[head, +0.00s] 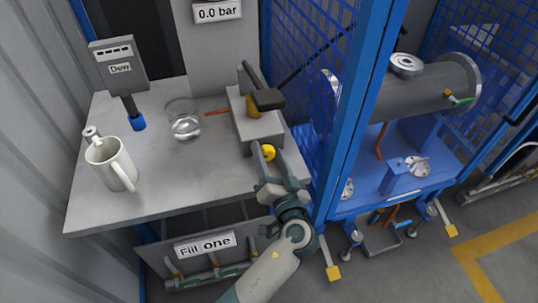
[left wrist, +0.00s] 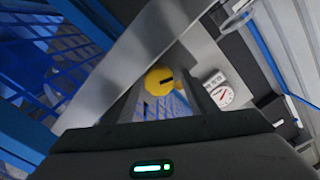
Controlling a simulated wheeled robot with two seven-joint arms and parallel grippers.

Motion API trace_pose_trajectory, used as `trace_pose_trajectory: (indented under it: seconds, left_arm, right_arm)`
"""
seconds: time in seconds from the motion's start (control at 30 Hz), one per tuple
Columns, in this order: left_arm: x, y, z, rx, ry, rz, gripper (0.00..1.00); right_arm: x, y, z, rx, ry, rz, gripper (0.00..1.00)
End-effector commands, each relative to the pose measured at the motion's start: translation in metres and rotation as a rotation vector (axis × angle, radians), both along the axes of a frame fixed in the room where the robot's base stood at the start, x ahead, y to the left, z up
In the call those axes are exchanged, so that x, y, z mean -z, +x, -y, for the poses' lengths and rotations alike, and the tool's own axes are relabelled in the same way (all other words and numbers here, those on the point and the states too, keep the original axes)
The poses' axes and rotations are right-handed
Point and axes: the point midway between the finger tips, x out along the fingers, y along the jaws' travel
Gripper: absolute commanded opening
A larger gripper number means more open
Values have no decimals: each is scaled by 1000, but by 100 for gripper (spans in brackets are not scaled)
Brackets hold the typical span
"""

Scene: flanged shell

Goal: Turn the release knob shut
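A round yellow knob (head: 268,152), which I take to be the release knob, sits on the front of a grey block (head: 258,128) at the right part of the bench. In the left wrist view the knob (left wrist: 159,81) shows a dark slot-like mark on its face. My left gripper (head: 271,160) is open, with its fingers pointing at the knob and one on each side of it. I cannot tell whether either finger touches it. My right gripper is in neither view.
A black-ended lever (head: 267,99) rises above the block. A white mug (head: 110,165), glass bowl (head: 185,125) and "Dew" meter (head: 119,68) stand on the bench (head: 160,190). A blue cage post (head: 350,110) is close right.

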Motion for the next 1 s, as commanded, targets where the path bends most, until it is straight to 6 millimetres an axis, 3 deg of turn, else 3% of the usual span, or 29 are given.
trace_pose_trajectory:
  seconds: [0.47, 1.0]
  left_arm:
    - [1, 0, 0, 0, -17, 3, 52]
    - [0, -1, -1, 1, -256, 82, 52]
  right_arm:
    - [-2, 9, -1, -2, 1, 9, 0]
    - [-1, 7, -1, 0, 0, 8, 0]
